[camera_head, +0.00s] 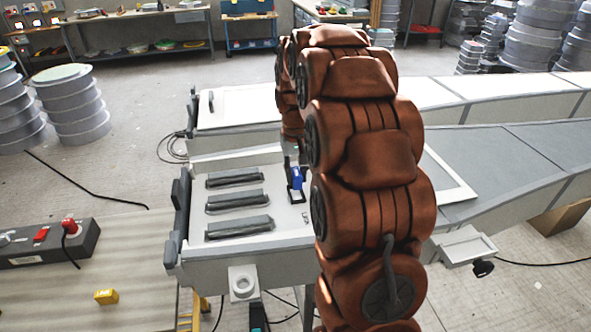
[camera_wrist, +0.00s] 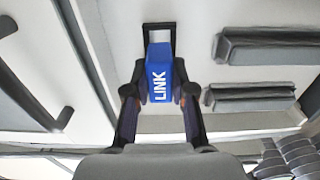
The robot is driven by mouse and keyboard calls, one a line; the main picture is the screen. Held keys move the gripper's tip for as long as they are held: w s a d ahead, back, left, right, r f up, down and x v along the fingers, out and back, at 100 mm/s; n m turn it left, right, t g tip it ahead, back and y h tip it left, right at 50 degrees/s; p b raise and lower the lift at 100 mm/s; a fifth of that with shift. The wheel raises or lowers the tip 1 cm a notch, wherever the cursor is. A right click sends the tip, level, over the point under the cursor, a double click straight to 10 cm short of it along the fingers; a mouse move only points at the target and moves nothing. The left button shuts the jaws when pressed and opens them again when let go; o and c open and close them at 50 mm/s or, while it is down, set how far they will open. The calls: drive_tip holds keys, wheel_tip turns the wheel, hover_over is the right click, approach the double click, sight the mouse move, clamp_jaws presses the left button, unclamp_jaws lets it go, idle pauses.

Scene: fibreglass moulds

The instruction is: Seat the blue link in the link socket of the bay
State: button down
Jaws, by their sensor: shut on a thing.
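The blue link (camera_wrist: 160,78), marked LINK in white, is held upright between the two dark fingers of my gripper (camera_wrist: 160,93) in the wrist view. A dark square frame (camera_wrist: 158,27), which looks like the link socket, shows just beyond the link's far end. I cannot tell whether the link is inside it or only in front of it. In the head view the link (camera_head: 297,178) is a small blue patch at the right side of the open white bay (camera_head: 285,215). My brown arm hides most of my gripper there.
Several dark grey bars (camera_head: 237,202) lie in the bay left of the link. A closed white panel with a handle (camera_head: 211,101) is behind. A yellow block (camera_head: 106,296) and a grey box with a red plug (camera_head: 69,225) sit on the wooden table at left.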

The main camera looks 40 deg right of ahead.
sight(296, 184)
drive_tip(key=shift+f, duration=0.75)
drive_tip(key=shift+f+b, duration=1.15)
drive_tip(key=shift+f, duration=0.05)
idle(2.0)
drive_tip(key=c, duration=0.9)
unclamp_jaws()
drive_tip(key=shift+r, duration=0.15)
wheel_tip(296, 184, up, 12)
drive_tip(key=shift+f, duration=0.25)
drive_tip(key=shift+r, duration=0.1)
